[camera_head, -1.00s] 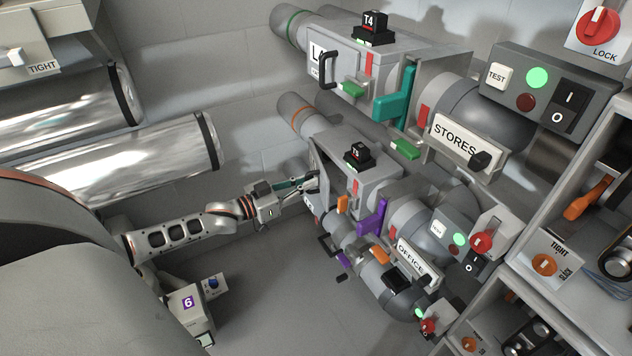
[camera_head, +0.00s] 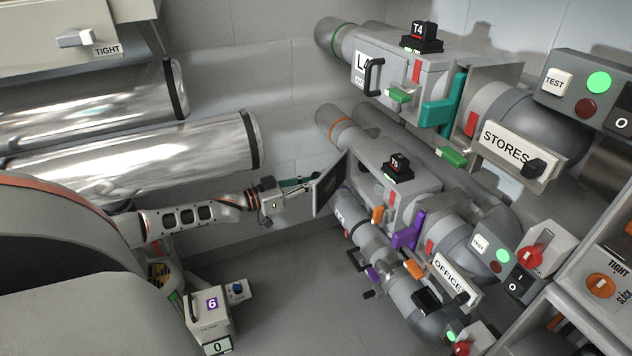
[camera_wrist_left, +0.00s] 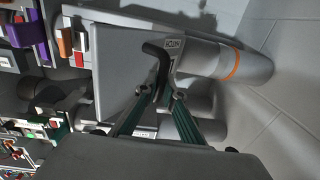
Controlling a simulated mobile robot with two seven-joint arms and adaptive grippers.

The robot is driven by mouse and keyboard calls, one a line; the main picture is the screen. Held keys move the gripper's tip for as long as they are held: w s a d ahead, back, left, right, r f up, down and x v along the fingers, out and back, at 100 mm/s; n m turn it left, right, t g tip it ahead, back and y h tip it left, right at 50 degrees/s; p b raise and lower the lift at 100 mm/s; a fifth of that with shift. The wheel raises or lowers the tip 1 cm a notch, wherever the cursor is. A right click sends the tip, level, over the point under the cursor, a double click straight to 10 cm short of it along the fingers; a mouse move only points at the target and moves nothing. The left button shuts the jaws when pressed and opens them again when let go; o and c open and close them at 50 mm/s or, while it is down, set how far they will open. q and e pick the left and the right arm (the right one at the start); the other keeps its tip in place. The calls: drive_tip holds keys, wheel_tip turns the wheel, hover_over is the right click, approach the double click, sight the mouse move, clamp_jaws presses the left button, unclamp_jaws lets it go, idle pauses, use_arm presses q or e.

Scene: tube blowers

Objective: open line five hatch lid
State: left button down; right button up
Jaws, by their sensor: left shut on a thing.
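The line five hatch lid (camera_head: 330,186) is a flat panel that stands swung out from the grey housing (camera_head: 414,178) of the middle line, the one with the orange ring (camera_head: 341,130). My left gripper (camera_head: 311,183) is at the lid's outer side, shut on its handle. In the left wrist view, the fingers (camera_wrist_left: 163,92) close around the black handle (camera_wrist_left: 157,50) on the grey lid (camera_wrist_left: 118,66). The gripper hides part of the handle. The inside of the housing is mostly hidden by the lid in the head view. My right gripper is not in view.
A purple lever (camera_head: 409,231) and an orange latch (camera_head: 377,214) sit by the housing. The upper line (camera_head: 395,72) has a teal lever (camera_head: 443,108). Shiny tubes (camera_head: 150,152) lie behind my left arm.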

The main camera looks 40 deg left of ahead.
use_arm(q)
drive_tip(key=shift+a, duration=0.15)
drive_tip(key=c, duration=2.4)
unclamp_jaws()
drive_tip(key=shift+c, duration=0.2)
drive_tip(key=v, duration=1.2)
drive_tip(key=shift+w, duration=0.1)
